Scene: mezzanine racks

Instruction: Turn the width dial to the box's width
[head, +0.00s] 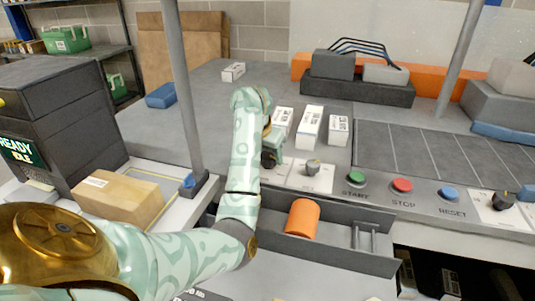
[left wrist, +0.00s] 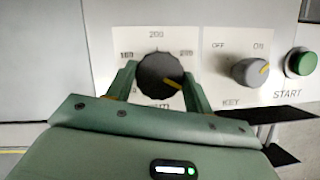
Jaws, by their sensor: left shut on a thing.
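The dark round width dial (left wrist: 159,74) with a yellow pointer sits on a white plate in the left wrist view. Its pointer points right and slightly down, below the right-hand number; 200 is printed at the top, and other marks are blurred or covered. My left gripper (left wrist: 160,84) has a green finger on each side of the dial and is shut on it. The brown cardboard box (head: 118,199) lies on a pale surface at left. My right gripper is not in view.
Right of the dial are a grey key switch (left wrist: 252,72) and a green START button (left wrist: 300,62). STOP (head: 402,186) and RESET (head: 449,194) buttons follow along the console. White cartons (head: 311,124) stand behind it. An orange cylinder (head: 302,218) lies in a grey tray below.

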